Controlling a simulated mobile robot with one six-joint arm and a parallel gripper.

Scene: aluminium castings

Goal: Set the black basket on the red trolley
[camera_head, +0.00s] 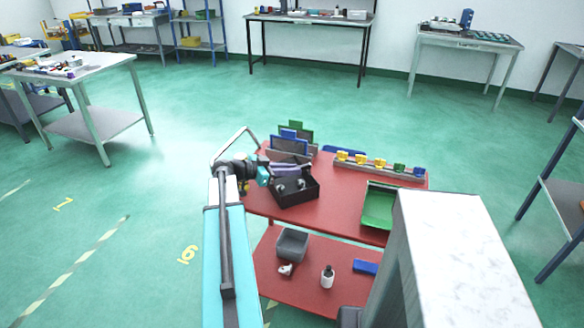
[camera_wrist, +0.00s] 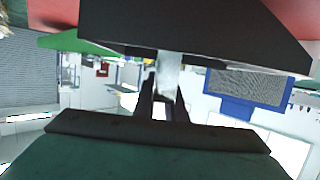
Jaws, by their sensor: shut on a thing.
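The black basket (camera_head: 299,196) is at the left part of the red trolley's top shelf (camera_head: 340,206) in the head view. It holds small grey metal parts. My gripper (camera_head: 271,175) comes from the left and is shut on the basket's near-left side. In the wrist view the dark basket (camera_wrist: 190,28) fills the top, with my gripper (camera_wrist: 163,88) against its edge. The basket looks level and is over the shelf; I cannot tell whether it touches it.
Upright green and blue-framed panels (camera_head: 292,143) stand just behind the basket. A rack (camera_head: 380,169) with yellow, green and blue pieces lies along the back edge. A green bin (camera_head: 378,207) is at the right. The lower shelf holds a grey bin (camera_head: 292,244) and a bottle (camera_head: 327,277).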

